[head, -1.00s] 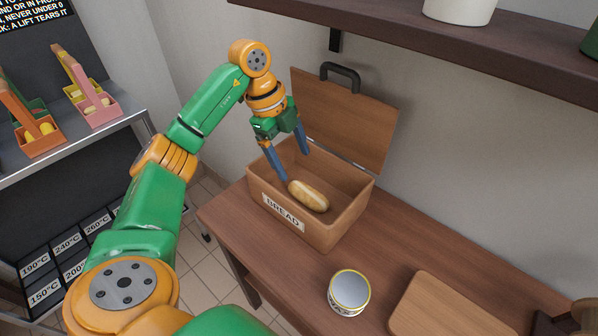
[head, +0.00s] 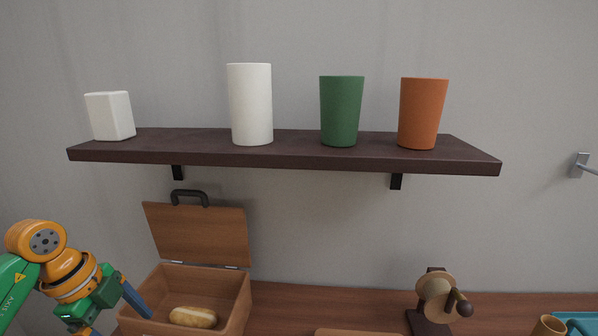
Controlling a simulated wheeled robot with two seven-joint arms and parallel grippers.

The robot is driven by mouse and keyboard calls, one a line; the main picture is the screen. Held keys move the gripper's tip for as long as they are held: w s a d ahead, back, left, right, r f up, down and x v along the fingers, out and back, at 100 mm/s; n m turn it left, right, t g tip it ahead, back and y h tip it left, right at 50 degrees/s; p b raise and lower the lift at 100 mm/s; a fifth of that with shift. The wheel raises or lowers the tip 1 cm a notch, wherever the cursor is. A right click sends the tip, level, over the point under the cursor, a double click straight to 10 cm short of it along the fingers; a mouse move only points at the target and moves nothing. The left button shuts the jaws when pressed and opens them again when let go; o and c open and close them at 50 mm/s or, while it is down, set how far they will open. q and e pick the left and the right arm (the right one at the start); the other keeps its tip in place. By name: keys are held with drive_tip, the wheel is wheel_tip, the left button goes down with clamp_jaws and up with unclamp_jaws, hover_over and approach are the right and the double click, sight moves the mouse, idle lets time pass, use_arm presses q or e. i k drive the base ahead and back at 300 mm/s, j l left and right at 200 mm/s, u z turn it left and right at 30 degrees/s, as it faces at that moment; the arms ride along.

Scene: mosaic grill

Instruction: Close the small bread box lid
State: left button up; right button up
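The small wooden bread box (head: 239,304) stands at the lower left of the head view, its front cut off by the picture's bottom edge. Its lid (head: 200,236) is open, standing up at the back on hinges, with a dark handle (head: 190,196) on its top edge. A bread loaf (head: 193,317) lies inside the box. My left gripper (head: 118,318) is at the box's left side, with blue fingers apart; one finger reaches over the left wall and the other is partly cut off. Nothing shows between the fingers. My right gripper is not in view.
A dark shelf (head: 290,152) hangs above the lid, carrying a white hexagonal cup (head: 110,116), a tall white cup (head: 250,104), a green cup (head: 341,111) and an orange cup (head: 421,113). A wooden crank device (head: 436,298) stands on the counter (head: 300,298) to the right.

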sight(204, 234)
drive_tip(key=k, duration=1.15)
